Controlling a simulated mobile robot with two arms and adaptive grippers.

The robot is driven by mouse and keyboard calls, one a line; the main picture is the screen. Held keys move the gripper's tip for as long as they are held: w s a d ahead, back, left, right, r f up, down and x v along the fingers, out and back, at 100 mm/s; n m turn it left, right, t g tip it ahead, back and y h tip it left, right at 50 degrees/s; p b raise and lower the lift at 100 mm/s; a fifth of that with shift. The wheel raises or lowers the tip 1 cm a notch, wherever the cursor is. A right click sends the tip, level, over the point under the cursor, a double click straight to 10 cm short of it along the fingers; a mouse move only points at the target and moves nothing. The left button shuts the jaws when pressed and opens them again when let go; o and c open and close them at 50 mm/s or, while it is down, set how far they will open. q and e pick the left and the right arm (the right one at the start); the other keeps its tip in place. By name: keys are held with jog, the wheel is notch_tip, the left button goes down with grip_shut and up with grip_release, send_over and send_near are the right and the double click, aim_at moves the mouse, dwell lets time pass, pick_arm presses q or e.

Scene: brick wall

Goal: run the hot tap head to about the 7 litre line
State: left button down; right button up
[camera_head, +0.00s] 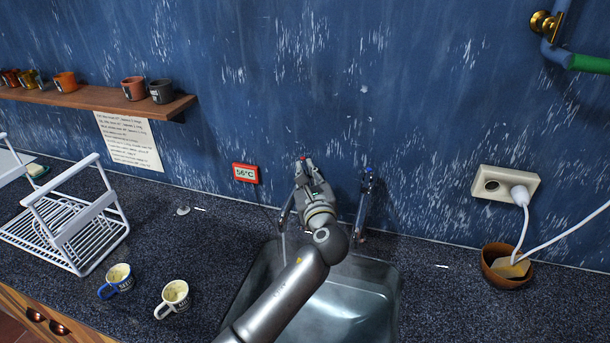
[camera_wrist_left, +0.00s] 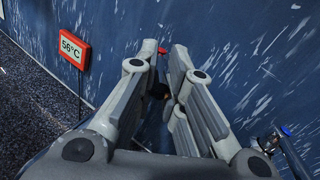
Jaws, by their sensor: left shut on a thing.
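My left gripper (camera_head: 305,178) reaches over the sink to the left tap at the wall. It is shut on the hot tap head, whose red part (camera_head: 303,158) shows at the fingertips; the red also shows beyond the fingers (camera_wrist_left: 178,75) in the left wrist view (camera_wrist_left: 162,50). The fingers hide most of the tap head. The hot tap's spout (camera_head: 285,214) curves down, with a thin pale stream below it. The steel sink (camera_head: 375,272) is partly covered by my arm; I cannot make out a litre line. My right gripper is out of view.
The blue-marked tap (camera_head: 366,195) stands close to the right. A red-framed display (camera_head: 245,173) reads 56°C. Two mugs (camera_head: 119,279) (camera_head: 174,298) and a white dish rack (camera_head: 75,225) stand left. A wooden bowl (camera_head: 497,269) sits right, below a socket (camera_head: 494,187).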

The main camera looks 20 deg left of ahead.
pick_arm(q)
jog(key=c, duration=1.5)
grip_release()
jog(key=v, duration=1.2)
